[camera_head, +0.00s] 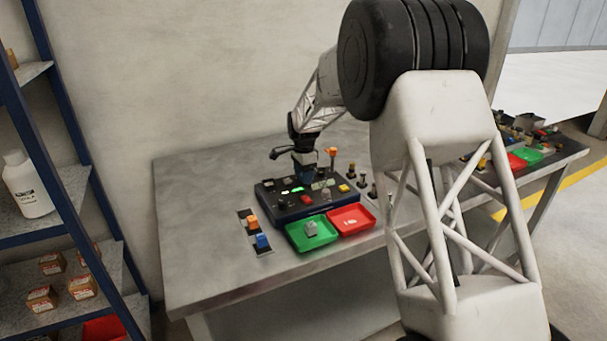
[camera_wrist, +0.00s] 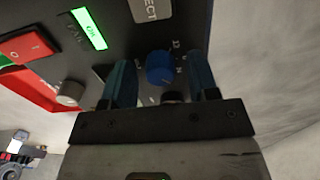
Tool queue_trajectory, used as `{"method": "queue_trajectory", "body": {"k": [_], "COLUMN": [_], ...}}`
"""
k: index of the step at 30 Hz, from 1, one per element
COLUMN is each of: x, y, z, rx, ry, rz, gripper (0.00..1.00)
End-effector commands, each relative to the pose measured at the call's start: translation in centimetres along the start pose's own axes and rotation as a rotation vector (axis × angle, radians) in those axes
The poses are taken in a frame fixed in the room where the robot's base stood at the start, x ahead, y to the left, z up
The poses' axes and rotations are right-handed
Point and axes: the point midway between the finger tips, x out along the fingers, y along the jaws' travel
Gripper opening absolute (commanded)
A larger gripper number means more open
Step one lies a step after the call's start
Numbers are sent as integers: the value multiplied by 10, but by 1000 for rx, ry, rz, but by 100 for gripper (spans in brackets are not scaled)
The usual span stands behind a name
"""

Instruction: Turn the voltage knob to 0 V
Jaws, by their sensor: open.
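The blue voltage knob (camera_wrist: 159,67) stands on the dark control panel (camera_wrist: 110,45) in the wrist view, with small white marks around it. My gripper (camera_wrist: 162,75) is open, its two blue fingers on either side of the knob, with gaps visible between fingers and knob. I cannot tell how deep the fingertips are relative to the knob. In the head view my gripper (camera_head: 304,173) points down at the back of the panel (camera_head: 262,193), and hides the knob there. The knob's exact setting is not readable.
A lit green display (camera_wrist: 89,29), a red switch (camera_wrist: 28,44) and a grey knob (camera_wrist: 69,93) are nearby. A green tray (camera_head: 297,240) holding a grey piece and a red tray (camera_head: 366,226) stand before the panel. Bare table (camera_head: 200,265) lies left.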

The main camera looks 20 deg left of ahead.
Motion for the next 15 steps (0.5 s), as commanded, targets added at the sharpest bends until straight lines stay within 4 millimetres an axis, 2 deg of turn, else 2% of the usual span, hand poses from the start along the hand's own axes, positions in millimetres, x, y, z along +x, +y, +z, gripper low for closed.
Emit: {"method": "queue_trajectory", "body": {"k": [2, 3, 12, 15], "x": [0, 0, 0, 0], "y": [0, 0, 0, 0], "z": [0, 0, 0, 0], "rx": [0, 0, 0, -1], "ry": [0, 0, 0, 0], "rz": [0, 0, 0, 0], "gripper": [54, 51, 5, 5]}}
